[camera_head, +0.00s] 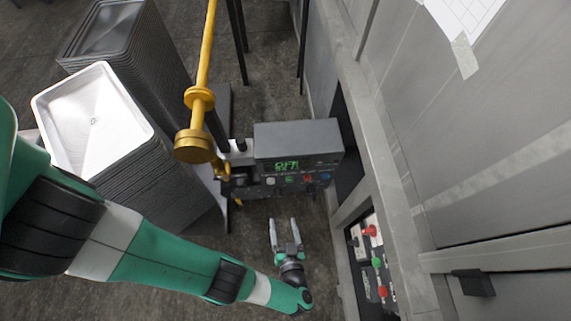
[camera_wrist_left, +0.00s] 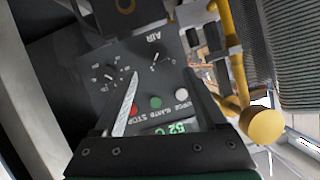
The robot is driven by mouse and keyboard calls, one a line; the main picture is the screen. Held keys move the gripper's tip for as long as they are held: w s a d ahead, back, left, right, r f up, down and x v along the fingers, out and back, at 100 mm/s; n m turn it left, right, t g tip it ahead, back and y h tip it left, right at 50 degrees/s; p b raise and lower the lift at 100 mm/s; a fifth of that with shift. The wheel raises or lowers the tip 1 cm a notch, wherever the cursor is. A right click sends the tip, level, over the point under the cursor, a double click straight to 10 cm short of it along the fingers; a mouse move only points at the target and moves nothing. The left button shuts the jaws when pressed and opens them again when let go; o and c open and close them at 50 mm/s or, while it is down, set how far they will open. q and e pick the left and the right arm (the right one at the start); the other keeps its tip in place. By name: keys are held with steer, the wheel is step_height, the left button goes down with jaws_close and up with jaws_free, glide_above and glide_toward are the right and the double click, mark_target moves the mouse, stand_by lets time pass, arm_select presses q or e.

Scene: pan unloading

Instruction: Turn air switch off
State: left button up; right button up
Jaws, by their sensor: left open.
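The control box (camera_head: 298,140) with a green display stands ahead of my left gripper in the head view. In the left wrist view its dark panel (camera_wrist_left: 120,100) appears upside down. The air switch (camera_wrist_left: 155,62) is a small knob beside the printed AIR label; its exact setting is too small to tell. My left gripper (camera_head: 284,225) is open and empty, with its fingers pointing toward the box. In the left wrist view the two fingers (camera_wrist_left: 161,74) spread apart in front of the panel, the switch lying between and beyond the tips. My right gripper is out of view.
Another dial (camera_wrist_left: 110,76) and red (camera_wrist_left: 134,109), green (camera_wrist_left: 156,103) and white (camera_wrist_left: 181,94) buttons share the panel. A yellow pole (camera_head: 205,60) stands beside the box. Stacked trays (camera_head: 150,165) are at left. A wall panel with red and green controls (camera_head: 371,262) is at right.

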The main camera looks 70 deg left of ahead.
mark_target(279, 197)
arm_select(q)
steer(key=b+x, duration=0.2)
steer(key=x, duration=0.8)
steer(key=shift+w+a+f, duration=0.15)
steer(key=shift+a, duration=0.2)
steer(key=shift+w+a, duration=0.25)
steer(key=shift+s, duration=0.1)
steer(key=shift+c, duration=1.2)
jaws_close()
